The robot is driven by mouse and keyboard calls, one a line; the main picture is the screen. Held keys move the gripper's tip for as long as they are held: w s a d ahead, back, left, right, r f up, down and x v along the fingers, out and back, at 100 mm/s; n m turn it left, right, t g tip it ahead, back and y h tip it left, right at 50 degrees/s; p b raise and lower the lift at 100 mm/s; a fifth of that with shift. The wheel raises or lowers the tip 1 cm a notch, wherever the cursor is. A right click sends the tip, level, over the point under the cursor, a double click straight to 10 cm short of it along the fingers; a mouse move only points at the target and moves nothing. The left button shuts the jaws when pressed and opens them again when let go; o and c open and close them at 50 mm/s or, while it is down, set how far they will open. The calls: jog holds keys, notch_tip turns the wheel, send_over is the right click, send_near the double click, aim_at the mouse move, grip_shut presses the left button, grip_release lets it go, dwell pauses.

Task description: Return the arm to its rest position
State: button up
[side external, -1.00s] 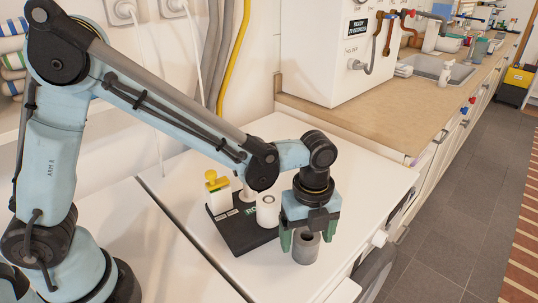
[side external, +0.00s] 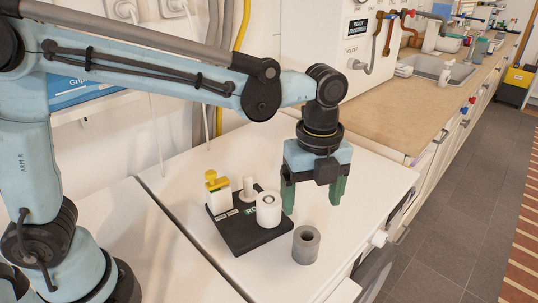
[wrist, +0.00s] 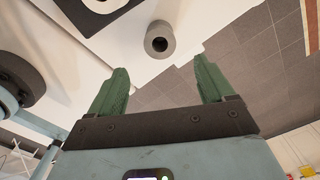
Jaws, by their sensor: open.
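My gripper (side external: 314,194) is open and empty, with its green fingers pointing down above the white worktop (side external: 190,182). It also shows in the wrist view (wrist: 160,85), with its fingers spread apart. A grey hollow cylinder (side external: 306,246) stands upright on the worktop, below the fingers and apart from them. It also shows in the wrist view (wrist: 159,40), beyond the fingertips.
A black base (side external: 240,232) with a white roller (side external: 268,209), a white peg (side external: 249,187) and a yellow-topped block (side external: 217,191) sits left of the cylinder. A white machine (side external: 325,55) stands behind on the wooden counter (side external: 375,105). The worktop's front left is clear.

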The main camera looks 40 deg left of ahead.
notch_tip(320, 180, down, 11)
jog(key=shift+r, duration=0.1)
jog(key=s+d+r, duration=0.6)
jog(key=s+r, duration=0.4)
jog(key=r, duration=0.2)
jog(key=n, duration=0.8)
send_near(307, 236)
jog(key=s+a+r, duration=0.2)
jog(key=a+r, duration=0.1)
jog(key=a, duration=0.2)
jog(key=shift+w+a+f+n, duration=0.1)
jog(key=shift+w+a+n, duration=0.35)
jog(key=shift+a+n, duration=1.35)
jog(key=shift+w+a+f+n, duration=0.1)
jog(key=shift+w+a+n, duration=0.5)
jog(key=shift+a, duration=2.2)
jog(key=shift+w+a+n, duration=0.3)
jog(key=shift+a+n, duration=1.1)
jog(key=shift+a, duration=0.9)
